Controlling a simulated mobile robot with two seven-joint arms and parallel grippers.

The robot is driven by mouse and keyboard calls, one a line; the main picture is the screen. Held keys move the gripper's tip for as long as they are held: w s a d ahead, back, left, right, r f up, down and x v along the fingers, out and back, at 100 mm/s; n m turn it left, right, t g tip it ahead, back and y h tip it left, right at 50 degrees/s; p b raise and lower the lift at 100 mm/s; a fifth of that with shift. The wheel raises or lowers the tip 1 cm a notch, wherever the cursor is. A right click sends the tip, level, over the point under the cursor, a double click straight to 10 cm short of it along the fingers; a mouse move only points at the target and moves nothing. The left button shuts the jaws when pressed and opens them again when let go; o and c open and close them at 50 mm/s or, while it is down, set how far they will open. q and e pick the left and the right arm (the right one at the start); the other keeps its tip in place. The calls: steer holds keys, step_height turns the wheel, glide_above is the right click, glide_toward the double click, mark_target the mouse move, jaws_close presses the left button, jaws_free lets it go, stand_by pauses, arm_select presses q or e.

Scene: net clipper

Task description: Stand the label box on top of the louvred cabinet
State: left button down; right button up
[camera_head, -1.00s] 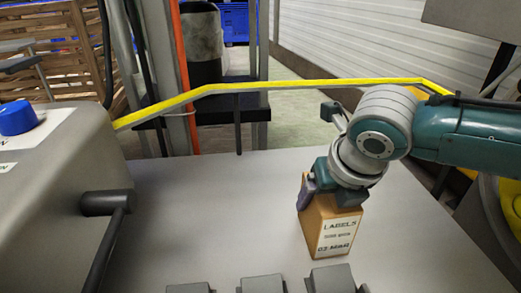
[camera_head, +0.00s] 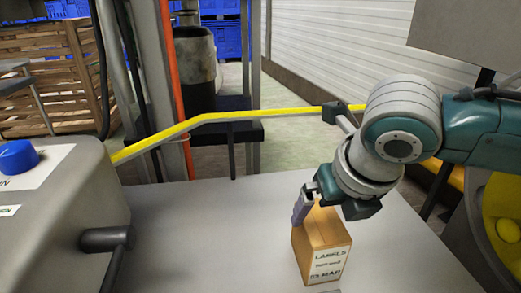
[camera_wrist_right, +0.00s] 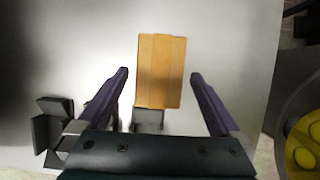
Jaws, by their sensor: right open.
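The label box (camera_head: 322,250) is an orange-brown block with a white printed "LABELS" face. It stands upright on a flat grey top (camera_head: 225,235); no louvres show, so I cannot tell whether this is the louvred cabinet. My right gripper (camera_head: 327,212) is just above the box, a purple finger near its upper left edge. In the right wrist view, the open fingers lie on either side of the box (camera_wrist_right: 160,70), with gaps on both sides. The far finger is mostly hidden in the head view. My left gripper is not in view.
A grey machine housing with a blue knob (camera_head: 17,156) and a dark handle (camera_head: 105,240) stands at the left. A yellow rail (camera_head: 230,116) runs behind the grey top. Small dark blocks (camera_wrist_right: 52,130) show in the wrist view. The top's middle is clear.

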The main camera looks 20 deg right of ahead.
steer(key=p+v, duration=0.1)
steer(key=v, duration=0.3)
steer(key=shift+s+r, duration=0.1)
steer(key=shift+r, duration=0.1)
steer(key=shift+s+a+r, duration=0.1)
steer(key=shift+s+a, duration=0.1)
steer(key=shift+a, duration=0.05)
steer(key=s+a+m+y, duration=0.3)
steer(key=s+a+m, duration=0.5)
steer(key=m, duration=0.4)
steer(key=s+d+m+h, duration=0.1)
steer(key=s+m, duration=0.3)
steer(key=m, duration=0.5)
steer(key=s+d+m+g, duration=0.1)
steer(key=s+d+m, duration=0.2)
steer(key=m, duration=0.7)
steer(key=s, duration=0.2)
steer(key=shift+s+f+m+h, duration=0.25)
steer(key=shift+f+m+h, duration=0.05)
steer(key=shift+f+h, duration=0.1)
steer(key=shift+d, duration=0.1)
